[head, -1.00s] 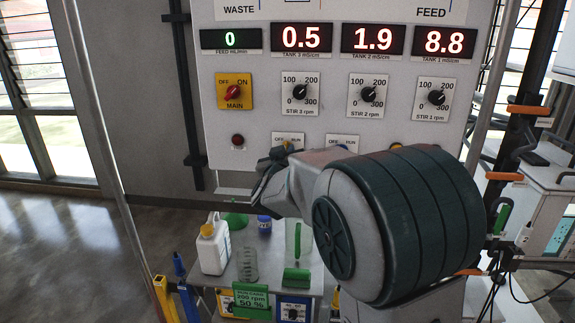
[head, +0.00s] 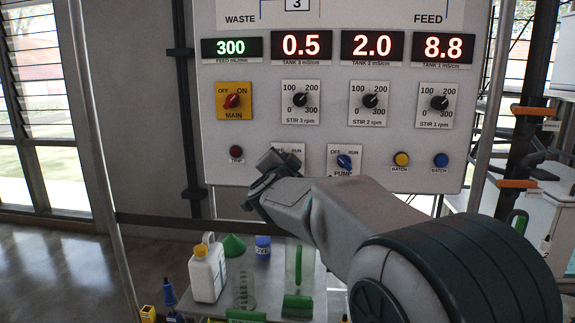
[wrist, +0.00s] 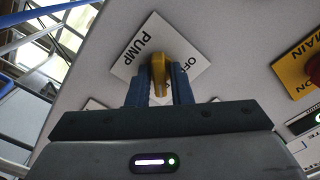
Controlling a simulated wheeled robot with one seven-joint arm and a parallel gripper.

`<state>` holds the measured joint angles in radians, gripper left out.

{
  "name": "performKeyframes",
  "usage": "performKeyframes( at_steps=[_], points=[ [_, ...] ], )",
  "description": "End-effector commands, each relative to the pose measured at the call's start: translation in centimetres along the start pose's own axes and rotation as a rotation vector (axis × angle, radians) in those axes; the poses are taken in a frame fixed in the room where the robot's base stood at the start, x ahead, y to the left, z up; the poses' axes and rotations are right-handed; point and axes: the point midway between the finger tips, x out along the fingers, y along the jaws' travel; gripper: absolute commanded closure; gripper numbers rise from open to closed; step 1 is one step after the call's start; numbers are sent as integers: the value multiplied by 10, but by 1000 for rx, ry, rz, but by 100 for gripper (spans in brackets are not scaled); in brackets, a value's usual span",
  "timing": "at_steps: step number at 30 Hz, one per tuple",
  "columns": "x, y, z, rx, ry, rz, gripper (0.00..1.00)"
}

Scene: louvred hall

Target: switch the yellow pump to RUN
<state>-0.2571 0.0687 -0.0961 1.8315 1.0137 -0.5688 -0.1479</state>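The yellow pump knob (wrist: 158,72) stands on a white plate (wrist: 190,48) marked PUMP and OFF in the wrist view. The blue fingers of my gripper (wrist: 160,92) lie along both sides of the knob and look shut on it. The knob's long axis runs up and down the picture, not toward the OFF mark. The RUN mark is hidden in the wrist view. In the head view my gripper (head: 258,192) is at the pump plate (head: 291,150), whose RUN mark shows; the knob is hidden there. The green feed display (head: 230,48) reads 300.
The blue pump knob (head: 344,161) is just right of my gripper, pointing toward OFF. The red TRIP lamp (head: 236,152) is to the left, and the red MAIN knob (head: 231,101) above. A white bottle (head: 207,270) and glassware stand on the bench below.

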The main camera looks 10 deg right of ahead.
Motion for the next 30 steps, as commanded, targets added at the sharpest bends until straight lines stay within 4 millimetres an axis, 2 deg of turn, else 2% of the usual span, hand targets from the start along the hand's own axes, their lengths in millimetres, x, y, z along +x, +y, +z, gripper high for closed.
performKeyframes(
  at_steps=[2,11,24,30],
  points=[
    [0,0,0,-1,0,0,63],
    [-2,0,0,-3,0,0,63],
    [-53,0,-1,-3,0,0,63],
    [-69,0,0,-3,0,0,63]
  ],
)
